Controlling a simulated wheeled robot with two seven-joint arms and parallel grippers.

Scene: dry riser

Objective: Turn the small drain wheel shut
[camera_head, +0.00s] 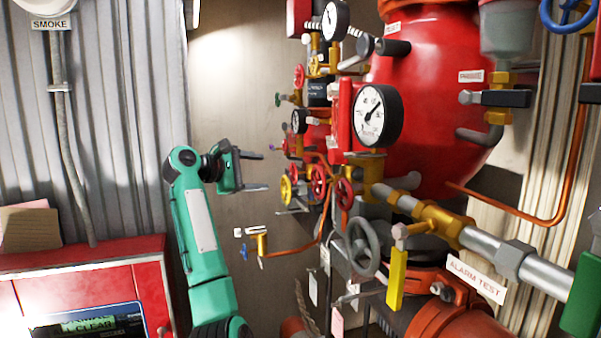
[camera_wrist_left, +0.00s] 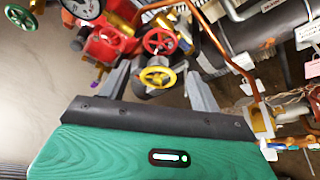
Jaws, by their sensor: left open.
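My left gripper (camera_head: 262,171) is open, its two fingers pointing right toward the valve cluster in the head view. A small yellow wheel (camera_head: 286,190) is to the right of the fingertips, with a visible gap in the head view. In the left wrist view the yellow wheel (camera_wrist_left: 157,77) appears between the open fingers (camera_wrist_left: 156,74). Small red wheels (camera_head: 319,181) are beside it. A small blue handle (camera_head: 244,252) is on a brass valve (camera_head: 262,243) below the gripper. I cannot read a tag that tells which wheel is the drain wheel. My right gripper is not in view.
A large red vessel (camera_head: 432,95) and gauges (camera_head: 377,115) stand to the right. A grey handwheel (camera_head: 361,248) and a yellow lever (camera_head: 397,280) are lower down. A copper pipe (camera_wrist_left: 222,50) runs right of the fingers. A red cabinet (camera_head: 90,262) is at left.

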